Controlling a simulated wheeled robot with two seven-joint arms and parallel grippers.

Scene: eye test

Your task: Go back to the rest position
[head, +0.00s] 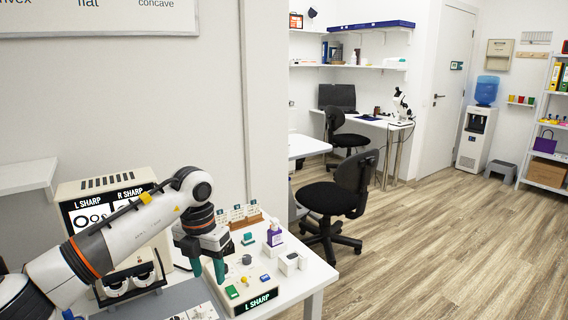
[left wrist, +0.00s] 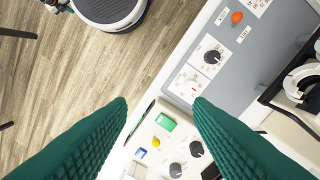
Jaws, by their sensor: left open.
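My left gripper (head: 206,268) is above the left part of the white table, beside a small control box (head: 248,284) with a lit "L SHARP" display (head: 262,299). Its two green fingers are apart with nothing between them. In the left wrist view the open gripper (left wrist: 160,106) points down at the edge of the control box, where a green button (left wrist: 165,122) and dark knobs (left wrist: 175,170) show. Whether the fingertips touch anything I cannot tell. My right gripper is in neither view.
Behind my left arm stands an eye test device (head: 108,195) with two lit screens. A purple-labelled bottle (head: 274,235), small white boxes (head: 289,262) and a card rack (head: 238,215) stand on the table. A black chair (head: 335,200) is beyond it.

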